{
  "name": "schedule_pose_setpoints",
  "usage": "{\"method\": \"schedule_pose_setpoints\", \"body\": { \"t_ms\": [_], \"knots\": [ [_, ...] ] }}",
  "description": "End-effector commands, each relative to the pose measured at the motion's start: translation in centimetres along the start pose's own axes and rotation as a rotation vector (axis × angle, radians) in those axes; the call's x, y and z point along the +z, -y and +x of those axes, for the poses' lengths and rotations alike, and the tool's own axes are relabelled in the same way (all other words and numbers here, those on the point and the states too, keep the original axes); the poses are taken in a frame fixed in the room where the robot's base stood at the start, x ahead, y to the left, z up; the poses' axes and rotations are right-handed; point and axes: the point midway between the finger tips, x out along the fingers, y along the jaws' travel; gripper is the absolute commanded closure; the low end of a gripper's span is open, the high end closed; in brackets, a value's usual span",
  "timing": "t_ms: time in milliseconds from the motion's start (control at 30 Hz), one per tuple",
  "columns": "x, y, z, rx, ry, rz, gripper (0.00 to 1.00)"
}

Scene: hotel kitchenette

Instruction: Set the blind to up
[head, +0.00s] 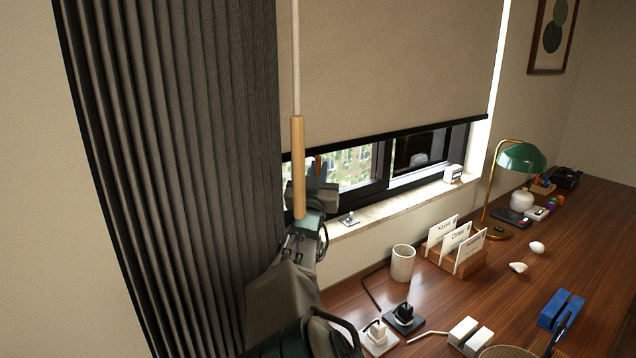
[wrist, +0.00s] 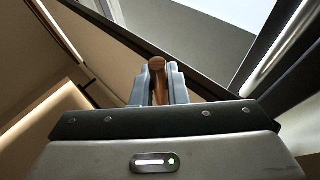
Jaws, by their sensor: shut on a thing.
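The beige roller blind (head: 390,65) hangs most of the way down the window, its dark bottom bar (head: 400,131) leaving a strip of glass below. My gripper (head: 317,170) is just below the left end of this bar. It is shut on a small brown wooden pull (head: 318,163), whose rounded end (wrist: 157,64) shows between the fingers in the wrist view. What the pull hangs from is not clear.
A dark pleated curtain (head: 170,150) hangs close on the left. A windowsill (head: 390,203) runs below the glass. The wooden desk (head: 560,240) carries a cup (head: 402,263), a card holder (head: 455,258), a green lamp (head: 520,158) and several small items.

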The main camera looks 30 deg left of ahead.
Motion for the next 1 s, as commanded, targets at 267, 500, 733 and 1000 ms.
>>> {"method": "schedule_pose_setpoints", "body": {
  "t_ms": [267, 500, 733, 1000],
  "knots": [
    [0.0, 0.1, -0.1, -0.001, -0.002, 0.0, 0.76],
    [0.1, 0.0, -0.1, 0.0, -0.001, 0.0, 0.65],
    [0.1, 0.0, -0.9, 0.0, 0.0, 0.0, 0.65],
    [0.2, 0.1, -5.4, -0.001, 0.002, 0.002, 0.65]
  ]
}}
